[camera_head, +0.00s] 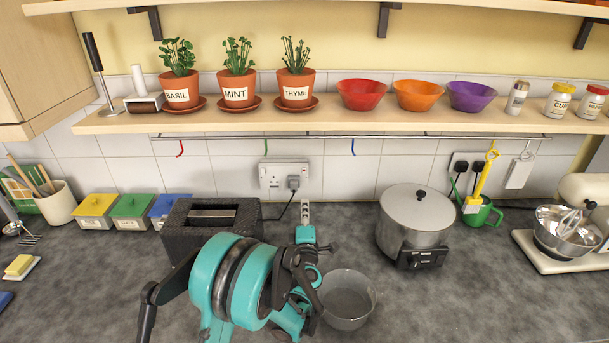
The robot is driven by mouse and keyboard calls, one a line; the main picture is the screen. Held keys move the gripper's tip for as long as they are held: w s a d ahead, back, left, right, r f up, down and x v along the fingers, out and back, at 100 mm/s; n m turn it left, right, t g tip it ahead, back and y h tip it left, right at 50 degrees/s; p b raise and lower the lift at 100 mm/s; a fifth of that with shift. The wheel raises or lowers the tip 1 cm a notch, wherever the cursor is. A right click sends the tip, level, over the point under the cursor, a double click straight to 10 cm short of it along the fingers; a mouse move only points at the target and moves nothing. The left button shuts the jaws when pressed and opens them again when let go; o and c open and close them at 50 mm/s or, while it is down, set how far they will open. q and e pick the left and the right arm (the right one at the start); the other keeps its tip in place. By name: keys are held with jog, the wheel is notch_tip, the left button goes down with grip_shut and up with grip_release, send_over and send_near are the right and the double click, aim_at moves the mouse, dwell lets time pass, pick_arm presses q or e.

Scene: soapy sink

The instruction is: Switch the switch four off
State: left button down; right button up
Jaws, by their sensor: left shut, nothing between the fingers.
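A white double wall socket (284,178) with small switches is on the tiled wall behind the counter. A dark plug sits in its right side. I see no numbers, so I cannot tell which switch is number four, and the switch positions are too small to read. My left gripper (305,208) is shut and empty, its tip pointing up in front of the wall, below and slightly right of the white socket. My right gripper is not in view.
A dark woven toaster (211,225) stands left of my left gripper. A grey bowl (347,300) is just right of it, and a steel pot cooker (417,222) further right. A rail with hooks (350,136) runs under the shelf (400,118). The front right counter is clear.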

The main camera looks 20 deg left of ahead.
aim_at(304, 169)
pick_arm(q)
jog(key=b+x, duration=0.2)
jog(key=x, duration=1.1)
jog(key=shift+w+a+r, duration=0.1)
jog(key=shift+w, duration=0.35)
jog(key=shift+w+a+r, duration=0.1)
jog(key=shift+w+r, duration=0.15)
jog(key=shift+w, duration=0.1)
